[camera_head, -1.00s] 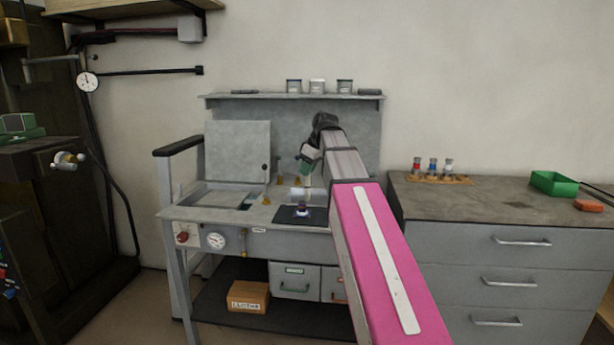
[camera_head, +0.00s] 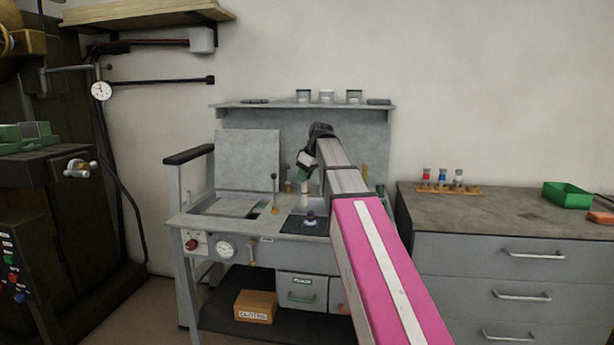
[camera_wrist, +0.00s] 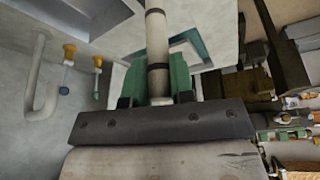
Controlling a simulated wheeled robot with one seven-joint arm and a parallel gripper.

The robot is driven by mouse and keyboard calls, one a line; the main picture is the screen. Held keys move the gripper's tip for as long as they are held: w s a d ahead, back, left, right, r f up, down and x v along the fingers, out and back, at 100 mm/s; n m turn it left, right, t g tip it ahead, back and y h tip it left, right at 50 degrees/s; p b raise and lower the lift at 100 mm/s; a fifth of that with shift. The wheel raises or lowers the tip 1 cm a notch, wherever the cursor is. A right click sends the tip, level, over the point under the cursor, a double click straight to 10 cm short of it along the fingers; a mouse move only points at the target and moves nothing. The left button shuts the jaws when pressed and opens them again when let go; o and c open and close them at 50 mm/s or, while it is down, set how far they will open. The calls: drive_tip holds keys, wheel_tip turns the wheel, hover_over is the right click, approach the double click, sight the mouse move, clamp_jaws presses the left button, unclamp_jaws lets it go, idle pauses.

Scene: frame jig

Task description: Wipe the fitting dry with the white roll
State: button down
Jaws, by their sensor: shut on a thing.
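The white roll (camera_wrist: 157,45) is a pale rod with dark bands, held between the green jaws of my gripper (camera_wrist: 155,80) in the wrist view. In the head view my gripper (camera_head: 304,166) is over the bench, shut on the roll, which points down (camera_head: 304,196). The fitting (camera_head: 310,219) is a small purple-grey piece on a dark mat (camera_head: 296,226). The roll's lower end appears just above the fitting; I cannot tell if they touch. The roll's far end is cut off in the wrist view.
The bench (camera_head: 190,220) has a lever (camera_head: 274,185) left of the mat and a gauge (camera_head: 224,249) on its front. A shelf (camera_head: 280,105) with tins is behind.

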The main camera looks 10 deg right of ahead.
sight(305, 189)
wheel_tip(305, 189, down, 5)
drive_tip(key=shift+s+r, duration=0.1)
drive_tip(key=shift+s, duration=0.05)
drive_tip(key=shift+s+f, duration=0.15)
drive_tip(key=shift+f, duration=0.55)
drive_tip(key=shift+d, duration=0.1)
drive_tip(key=shift+w+d, duration=0.2)
drive_tip(key=shift+w, duration=0.85)
drive_tip(key=shift+w+r, duration=0.1)
